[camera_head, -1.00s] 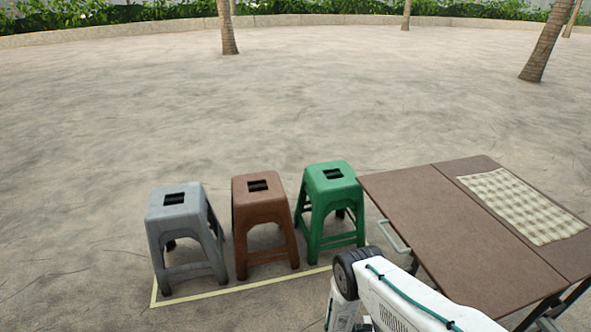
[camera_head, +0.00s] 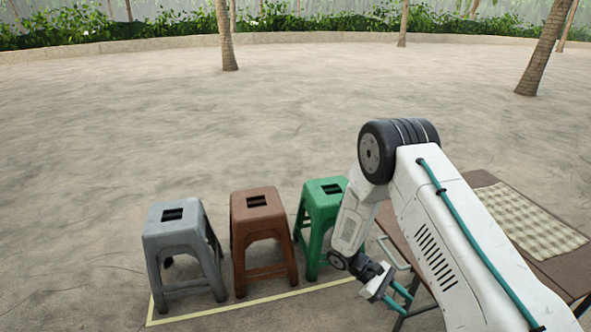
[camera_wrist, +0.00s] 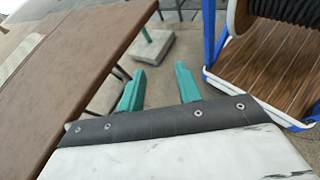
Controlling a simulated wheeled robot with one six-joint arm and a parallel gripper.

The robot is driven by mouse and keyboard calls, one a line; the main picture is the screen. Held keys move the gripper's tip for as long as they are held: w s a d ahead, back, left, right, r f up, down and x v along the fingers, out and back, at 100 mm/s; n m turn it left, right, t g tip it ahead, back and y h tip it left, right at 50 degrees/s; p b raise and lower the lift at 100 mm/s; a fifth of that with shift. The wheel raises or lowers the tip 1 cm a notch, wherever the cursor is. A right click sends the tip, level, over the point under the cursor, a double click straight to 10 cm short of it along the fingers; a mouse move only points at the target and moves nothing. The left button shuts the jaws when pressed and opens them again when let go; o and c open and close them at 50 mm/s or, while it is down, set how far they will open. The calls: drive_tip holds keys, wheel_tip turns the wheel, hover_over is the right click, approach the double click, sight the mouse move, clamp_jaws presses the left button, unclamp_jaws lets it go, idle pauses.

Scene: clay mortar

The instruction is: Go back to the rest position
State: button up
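My gripper (camera_head: 399,299) hangs low at the right of the head view, in front of the green stool and beside the table's near left edge. Its two teal fingers are spread apart with nothing between them, and they also show in the wrist view (camera_wrist: 160,88). My white arm hides part of the table and part of the green stool.
A grey stool (camera_head: 172,236), a brown stool (camera_head: 258,222) and a green stool (camera_head: 318,208) stand in a row inside a yellow floor line (camera_head: 250,303). A brown folding table (camera_head: 478,180) bears a checkered cloth (camera_head: 530,221). The ground beyond is open up to palm trunks.

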drive_tip(key=s+a+r+m+t+y, duration=0.1)
drive_tip(key=s+r+m+y, duration=0.2)
drive_tip(key=r, duration=0.9)
drive_tip(key=s+a+r+m+y, duration=0.1)
drive_tip(key=s+r+m+y, duration=0.2)
drive_tip(key=r, duration=0.9)
drive_tip(key=s+r+m+t+y, duration=0.3)
drive_tip(key=s+r+t, duration=0.5)
drive_tip(key=s+r, duration=0.9)
drive_tip(key=shift+s+a+r+y, duration=0.3)
drive_tip(key=shift+s+y, duration=0.2)
drive_tip(key=shift+y, duration=0.4)
